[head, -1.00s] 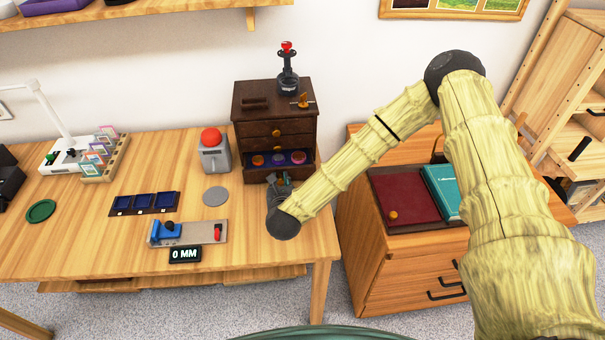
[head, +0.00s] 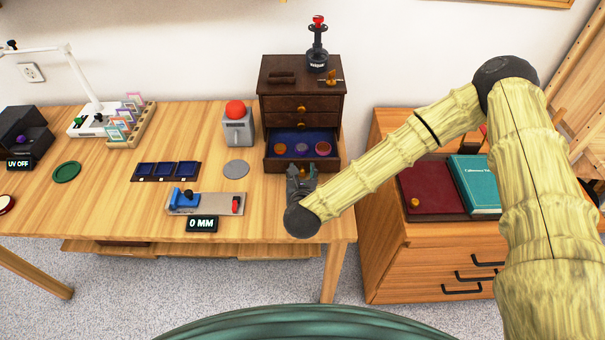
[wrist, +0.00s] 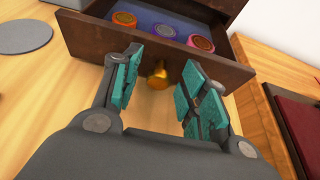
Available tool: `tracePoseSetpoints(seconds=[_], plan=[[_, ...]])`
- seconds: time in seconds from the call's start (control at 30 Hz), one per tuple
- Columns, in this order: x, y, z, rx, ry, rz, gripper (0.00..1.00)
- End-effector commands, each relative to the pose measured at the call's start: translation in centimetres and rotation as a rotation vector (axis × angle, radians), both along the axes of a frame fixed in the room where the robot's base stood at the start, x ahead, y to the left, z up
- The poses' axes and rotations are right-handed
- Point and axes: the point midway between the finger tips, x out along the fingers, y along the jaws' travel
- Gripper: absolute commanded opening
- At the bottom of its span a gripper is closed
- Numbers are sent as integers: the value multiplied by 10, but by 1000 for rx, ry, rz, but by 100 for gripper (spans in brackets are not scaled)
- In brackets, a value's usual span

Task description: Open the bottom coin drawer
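The small dark wooden coin cabinet (head: 300,77) stands at the back of the desk. Its bottom drawer (head: 272,163) is pulled out, showing a blue lining and 3 coins. In the wrist view the front of this drawer (wrist: 85,42) faces me, with a brass knob (wrist: 158,76) at its middle. My gripper (head: 301,178) is in front of the drawer. In the wrist view my gripper (wrist: 160,92) has its teal-padded fingers apart, one on each side of the knob. A gap shows between the knob and each finger.
A joystick (head: 317,45) stands on the cabinet. Left of the cabinet are a red-button box (head: 237,125), a grey disc (head: 236,168) and a slide gauge (head: 206,203). On the right, a lower wooden cabinet (head: 440,248) carries a red book and a teal book.

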Motion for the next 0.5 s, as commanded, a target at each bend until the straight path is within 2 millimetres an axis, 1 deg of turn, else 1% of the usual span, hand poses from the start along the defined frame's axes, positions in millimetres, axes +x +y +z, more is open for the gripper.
tracePoseSetpoints(seconds=[0.17, 0.27, 0.37, 0.5], plan=[[-3, 0, 0, 0, 1, -1, 43], [-9, 0, 3, 1, 1, -1, 43], [-22, 1, 8, 1, 2, 0, 43], [-47, 2, 17, 1, 4, 2, 43]])
